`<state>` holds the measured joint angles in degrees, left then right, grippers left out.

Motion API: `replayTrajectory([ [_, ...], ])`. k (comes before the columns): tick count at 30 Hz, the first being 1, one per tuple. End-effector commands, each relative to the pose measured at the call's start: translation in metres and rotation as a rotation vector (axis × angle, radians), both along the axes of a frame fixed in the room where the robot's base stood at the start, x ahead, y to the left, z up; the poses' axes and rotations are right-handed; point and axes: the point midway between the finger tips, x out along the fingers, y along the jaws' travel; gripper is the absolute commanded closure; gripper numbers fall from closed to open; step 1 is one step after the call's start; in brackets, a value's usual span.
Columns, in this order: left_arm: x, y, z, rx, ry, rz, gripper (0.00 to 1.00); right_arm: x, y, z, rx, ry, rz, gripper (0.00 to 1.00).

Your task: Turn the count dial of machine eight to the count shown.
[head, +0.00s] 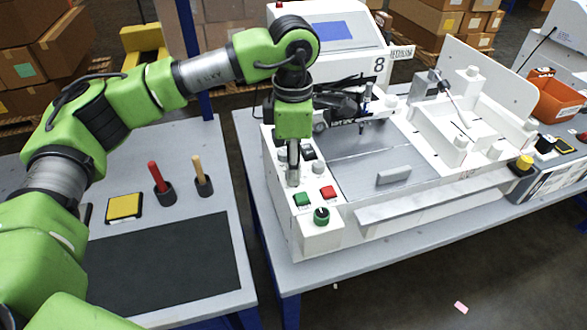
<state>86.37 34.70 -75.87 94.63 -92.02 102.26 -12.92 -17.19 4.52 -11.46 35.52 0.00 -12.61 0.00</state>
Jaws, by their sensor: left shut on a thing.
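Machine eight (378,160) is a white pen plotter with a grey bed and an "8" on its upright housing. Its count dial cannot be told for certain; a round dark and green knob (321,215) sits at its front left corner. A green button (302,199) and a red button (328,192) are just behind the knob. My right gripper is not in view.
Another machine stands at right by an orange bin (555,98). Boxes are behind.

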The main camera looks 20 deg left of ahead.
Motion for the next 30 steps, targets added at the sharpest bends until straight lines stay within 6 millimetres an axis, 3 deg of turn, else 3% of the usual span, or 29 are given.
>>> replayTrajectory([
  [15,0.0008,0.0005,0.0014,0.000,-0.003,-0.015,0.99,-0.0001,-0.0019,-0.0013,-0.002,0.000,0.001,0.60],
  [16,0.0008,0.0005,0.0014,0.000,-0.003,-0.014,0.70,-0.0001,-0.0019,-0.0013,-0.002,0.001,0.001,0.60],
  [17,0.0008,0.0005,0.0014,0.000,-0.003,-0.014,0.62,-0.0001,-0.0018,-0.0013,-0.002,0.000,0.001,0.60],
  [30,0.0008,0.0001,0.0068,0.000,-0.003,-0.015,0.61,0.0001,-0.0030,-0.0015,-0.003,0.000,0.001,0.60],
])
